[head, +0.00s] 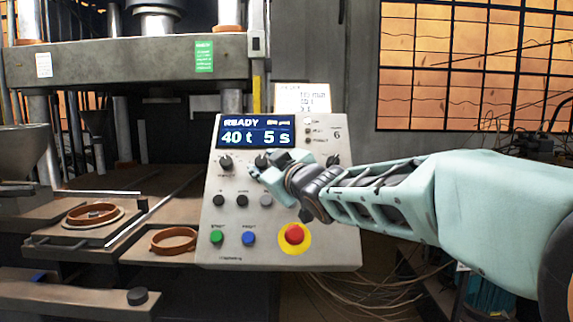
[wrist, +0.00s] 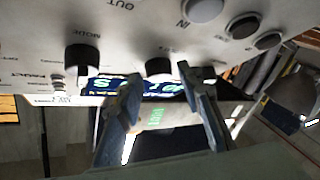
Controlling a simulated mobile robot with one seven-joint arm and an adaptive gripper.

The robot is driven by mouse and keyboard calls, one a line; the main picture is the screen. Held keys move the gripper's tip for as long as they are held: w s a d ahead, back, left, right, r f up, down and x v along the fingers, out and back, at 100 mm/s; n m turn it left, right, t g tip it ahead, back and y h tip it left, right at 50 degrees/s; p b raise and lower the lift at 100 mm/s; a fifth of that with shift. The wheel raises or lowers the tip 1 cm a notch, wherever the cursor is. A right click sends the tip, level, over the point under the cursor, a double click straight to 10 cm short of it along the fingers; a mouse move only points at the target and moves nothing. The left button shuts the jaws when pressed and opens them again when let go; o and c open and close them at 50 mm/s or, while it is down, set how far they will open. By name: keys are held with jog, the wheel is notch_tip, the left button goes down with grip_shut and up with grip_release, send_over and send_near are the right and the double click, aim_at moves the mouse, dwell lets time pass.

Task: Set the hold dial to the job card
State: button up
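The control panel (head: 215,190) stands upright with a lit display (head: 255,131) reading READY, 40 t and 5 s. The middle dial (head: 262,160), below the 5 s, is black and partly hidden by my gripper (head: 262,176). In the wrist view this dial (wrist: 158,67) shows between the fingertips of my open gripper (wrist: 163,82). I cannot tell whether the fingers touch it. Its label is hidden. The job card (head: 302,98) is a white sheet above the panel; its small print is hard to read.
A left dial (head: 225,163) and a right dial (head: 332,160) flank the middle one; the right one is labelled MODE (wrist: 82,57) in the wrist view. Green (head: 216,237) and blue (head: 249,239) buttons and a red emergency stop (head: 294,234) sit lower. The press (head: 125,62) stands left.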

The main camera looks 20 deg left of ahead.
jog(key=shift+o, duration=0.3)
jog(key=shift+w+d+r+n+g+p, duration=0.1)
jog(key=shift+r+n+g+p, duration=0.3)
jog(key=shift+p, duration=1.25)
jog(key=n+g+p, duration=0.1)
jog(key=n+p, duration=0.1)
jog(key=p, duration=0.3)
jog(key=n+g+y+p, duration=0.1)
jog(key=n+p, duration=0.1)
jog(key=p, duration=0.3)
jog(key=n+g+p, duration=0.1)
jog(key=g+p, duration=0.1)
jog(key=p, duration=0.3)
jog(key=shift+w+d+r+n, duration=0.15)
jog(key=shift+w+n, duration=0.1)
jog(key=shift+n, duration=0.15)
